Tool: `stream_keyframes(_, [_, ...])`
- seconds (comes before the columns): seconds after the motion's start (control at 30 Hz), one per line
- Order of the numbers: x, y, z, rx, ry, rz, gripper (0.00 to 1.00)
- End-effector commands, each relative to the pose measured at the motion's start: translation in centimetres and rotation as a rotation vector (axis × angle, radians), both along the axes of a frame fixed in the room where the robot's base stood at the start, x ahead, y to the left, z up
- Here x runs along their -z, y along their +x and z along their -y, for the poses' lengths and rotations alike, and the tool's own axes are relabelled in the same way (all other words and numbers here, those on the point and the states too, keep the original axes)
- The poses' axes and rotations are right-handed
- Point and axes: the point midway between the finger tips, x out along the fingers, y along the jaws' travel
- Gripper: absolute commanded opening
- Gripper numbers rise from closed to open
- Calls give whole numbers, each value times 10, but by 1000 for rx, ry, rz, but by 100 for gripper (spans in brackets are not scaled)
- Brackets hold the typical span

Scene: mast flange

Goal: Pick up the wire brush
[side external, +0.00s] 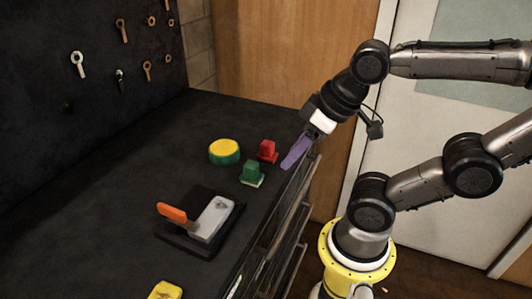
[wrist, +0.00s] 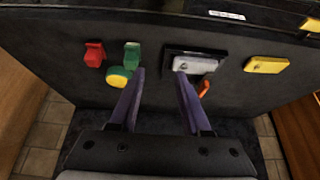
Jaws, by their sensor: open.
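My gripper (side external: 288,163) has purple fingers and is above the bench's right edge, apart from the tool. In the wrist view my gripper (wrist: 160,72) is open, with nothing between its fingers.
Near my gripper on the dark bench stand a red piece (side external: 267,151), a green piece (side external: 252,172) and a round yellow-topped green piece (side external: 225,151). A yellow block (side external: 165,290) lies at the front. Wrench-like tools (side external: 78,64) hang on the back panel. The bench's left part is clear.

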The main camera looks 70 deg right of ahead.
Motion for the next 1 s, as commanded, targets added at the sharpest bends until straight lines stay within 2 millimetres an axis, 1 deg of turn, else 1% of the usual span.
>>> stream_keyframes(0.13, [0,0,0,0,0,0,48])
stream_keyframes(0.3, [0,0,0,0,0,0,78])
stream_keyframes(0.57, [0,0,0,-2,-1,0,78])
stream_keyframes(0.67, [0,0,0,-35,-19,-1,78])
stream_keyframes(0.77, [1,-2,0,-142,-75,-12,78])
stream_keyframes(0.8, [-1,-3,0,-205,-108,-16,78])
stream_keyframes(0.9, [-12,0,0,-398,-208,-16,78])
stream_keyframes(1.0, [-23,8,2,-597,-312,-36,78])
